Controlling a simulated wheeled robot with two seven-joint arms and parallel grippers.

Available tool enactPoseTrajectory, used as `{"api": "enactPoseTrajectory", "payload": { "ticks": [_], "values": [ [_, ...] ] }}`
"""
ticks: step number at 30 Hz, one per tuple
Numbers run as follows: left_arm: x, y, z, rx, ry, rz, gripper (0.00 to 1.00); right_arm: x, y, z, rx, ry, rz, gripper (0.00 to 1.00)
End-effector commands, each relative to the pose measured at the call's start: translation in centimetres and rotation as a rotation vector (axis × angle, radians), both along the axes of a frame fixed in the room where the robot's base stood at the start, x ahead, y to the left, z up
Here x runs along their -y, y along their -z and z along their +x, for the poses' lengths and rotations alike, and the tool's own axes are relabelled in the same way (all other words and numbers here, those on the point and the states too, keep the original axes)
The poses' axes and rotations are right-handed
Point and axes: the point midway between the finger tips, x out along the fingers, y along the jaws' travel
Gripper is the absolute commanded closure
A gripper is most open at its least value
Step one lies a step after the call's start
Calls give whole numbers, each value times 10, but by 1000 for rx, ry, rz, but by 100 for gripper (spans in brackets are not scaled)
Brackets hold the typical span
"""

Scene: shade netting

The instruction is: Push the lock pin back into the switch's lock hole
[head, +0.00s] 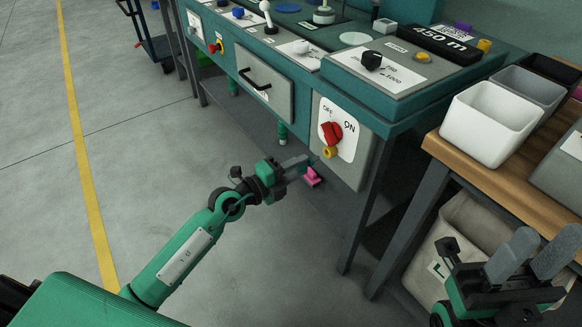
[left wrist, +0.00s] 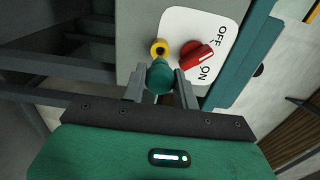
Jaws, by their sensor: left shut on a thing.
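The switch (head: 338,130) is a white plate on the grey cabinet front, marked OFF and ON, with a red handle (head: 332,133). Below the handle is a yellow ring (head: 331,152), which also shows in the left wrist view (left wrist: 160,47) with a dark centre. My left gripper (head: 303,165) is just left of and below the switch. In the left wrist view its fingers are shut on a teal round-ended piece, seemingly the lock pin (left wrist: 160,77), just short of the yellow ring. The pin's far end is hidden. My right gripper (head: 540,242) is open and empty at lower right.
A small pink object (head: 313,177) shows beside the left fingertips; I cannot tell what it rests on. The teal console (head: 400,95) stands above. A wooden bench (head: 495,160) with a white bin (head: 490,122) is at right.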

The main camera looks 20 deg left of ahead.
Motion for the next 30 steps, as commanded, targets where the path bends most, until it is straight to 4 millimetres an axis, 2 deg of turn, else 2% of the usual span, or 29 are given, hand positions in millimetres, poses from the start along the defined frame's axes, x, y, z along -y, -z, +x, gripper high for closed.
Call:
{"api": "enactPoseTrajectory", "payload": {
  "ticks": [7, 19, 30],
  "values": [
    [10, -2, 13, 1, 0, 1, 100, 0, -10, 0, -1, 0, 0, 64],
    [11, 0, 14, 1, 0, 1, 100, 0, -10, 0, -1, 0, 0, 64],
    [14, -2, 19, 0, 0, 0, 100, 0, -19, 0, -1, 0, 0, 64]
  ]
}}
